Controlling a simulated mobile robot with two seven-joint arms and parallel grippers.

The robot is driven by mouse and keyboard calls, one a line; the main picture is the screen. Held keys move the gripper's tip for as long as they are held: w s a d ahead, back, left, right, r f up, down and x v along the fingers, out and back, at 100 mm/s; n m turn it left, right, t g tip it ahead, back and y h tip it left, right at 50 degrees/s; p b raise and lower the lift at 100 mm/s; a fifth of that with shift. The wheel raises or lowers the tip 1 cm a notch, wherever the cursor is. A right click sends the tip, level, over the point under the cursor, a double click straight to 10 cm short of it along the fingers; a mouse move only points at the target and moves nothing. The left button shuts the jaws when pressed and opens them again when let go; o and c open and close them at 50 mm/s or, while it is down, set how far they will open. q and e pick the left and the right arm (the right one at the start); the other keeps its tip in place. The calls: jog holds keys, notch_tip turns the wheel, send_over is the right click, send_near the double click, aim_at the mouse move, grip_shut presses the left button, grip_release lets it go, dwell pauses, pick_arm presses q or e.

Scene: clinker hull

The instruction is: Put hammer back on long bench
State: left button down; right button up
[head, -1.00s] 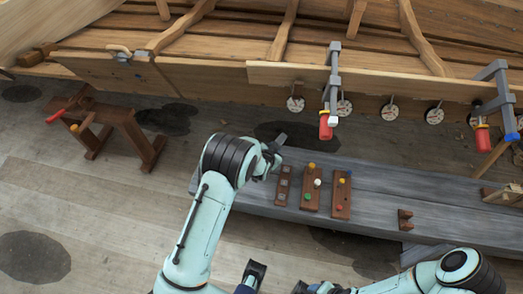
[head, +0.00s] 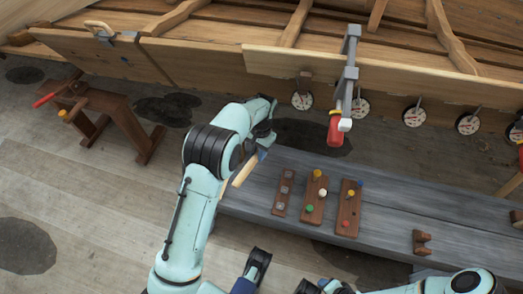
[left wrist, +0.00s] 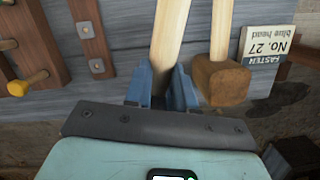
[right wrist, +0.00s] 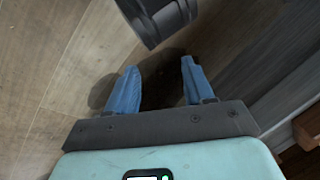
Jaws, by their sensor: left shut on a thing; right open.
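My left gripper (head: 263,148) is over the left end of the long grey bench (head: 390,212). In the left wrist view, its blue fingers (left wrist: 162,78) are shut on a pale wooden handle (left wrist: 174,28), taken as the hammer's. The hammer's head is out of sight there. A pale handle (head: 244,169) shows beside the gripper in the head view. In the left wrist view, a mallet with a brown wooden block head (left wrist: 222,82) is right beside the held handle. My right gripper (right wrist: 158,85) is open and empty above the plank floor.
Wooden strips with coloured pegs (head: 315,197) and a small wooden rack (head: 422,242) are on the bench. A "No. 27 blue head" card (left wrist: 268,45) is near the mallet. A clamp (head: 347,85) hangs from the hull; a sawhorse (head: 105,105) stands left.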

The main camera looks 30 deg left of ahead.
pick_arm(q)
jog(key=shift+s, duration=0.15)
jog(key=shift+f+b, duration=0.5)
jog(key=shift+f, duration=0.2)
notch_tip(320, 180, down, 4)
jog(key=shift+r+b, duration=0.1)
jog(key=shift+b, duration=1.15)
jog(key=shift+f+b, duration=0.45)
jog(key=shift+f, duration=0.7)
pick_arm(e)
jog(key=w+d+f, duration=0.1)
jog(key=d+f, duration=0.2)
jog(key=f, duration=0.3)
jog(key=shift+w+f+m+h, duration=0.2)
jog(key=shift+f+m+h, duration=0.1)
jog(key=shift+h, duration=0.1)
pick_arm(q)
jog(key=shift+f+b, duration=0.3)
jog(key=shift+f, duration=0.1)
pick_arm(e)
jog(key=shift+f, duration=0.15)
pick_arm(q)
jog(key=c, duration=0.9)
grip_release()
jog(key=shift+o, duration=0.2)
jog(key=shift+f, duration=0.1)
